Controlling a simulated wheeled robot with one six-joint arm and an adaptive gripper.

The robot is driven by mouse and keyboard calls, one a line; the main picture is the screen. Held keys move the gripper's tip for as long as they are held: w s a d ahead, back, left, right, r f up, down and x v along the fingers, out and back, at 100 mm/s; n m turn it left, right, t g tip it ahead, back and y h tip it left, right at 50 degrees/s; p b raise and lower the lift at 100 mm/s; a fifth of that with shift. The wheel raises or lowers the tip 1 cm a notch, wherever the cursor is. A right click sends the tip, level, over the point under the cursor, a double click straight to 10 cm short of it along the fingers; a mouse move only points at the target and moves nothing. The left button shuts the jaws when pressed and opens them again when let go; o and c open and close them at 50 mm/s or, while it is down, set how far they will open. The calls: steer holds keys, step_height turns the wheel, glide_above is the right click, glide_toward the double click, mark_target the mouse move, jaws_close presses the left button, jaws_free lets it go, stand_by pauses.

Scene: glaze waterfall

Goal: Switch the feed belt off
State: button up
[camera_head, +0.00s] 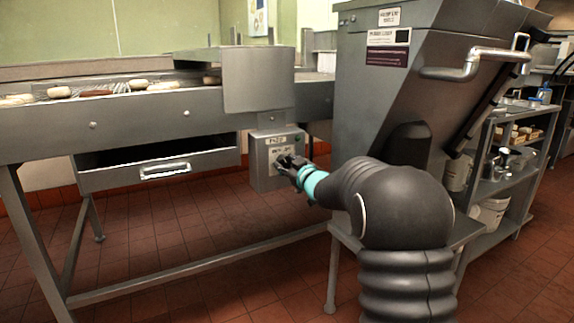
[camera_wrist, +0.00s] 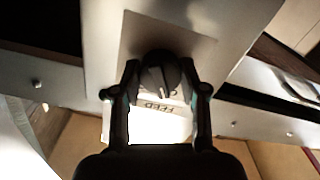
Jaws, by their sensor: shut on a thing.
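A grey switch box (camera_head: 266,178) hangs under the feed belt (camera_head: 110,100) with pale labels on its front. My gripper (camera_head: 283,163) is at the front of this box, with its fingers against the label area. In the wrist view a dark rotary knob (camera_wrist: 158,72) sits between the two fingertips of my gripper (camera_wrist: 160,80), which is shut on it. A label reading FEED (camera_wrist: 155,108) shows beside the knob, upside down in that view. The knob is mostly hidden by my gripper in the head view, and I cannot tell which setting it points to.
An open drawer (camera_head: 160,170) with a pale handle is left of the box. A large grey hopper machine (camera_head: 370,110) stands close on the right, and a shelf rack (camera_head: 510,160) is beyond it. Bare tiled floor (camera_head: 200,270) lies below the belt.

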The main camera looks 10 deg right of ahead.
steer(key=o, duration=1.1)
steer(key=shift+o, duration=0.2)
steer(key=v, duration=1.2)
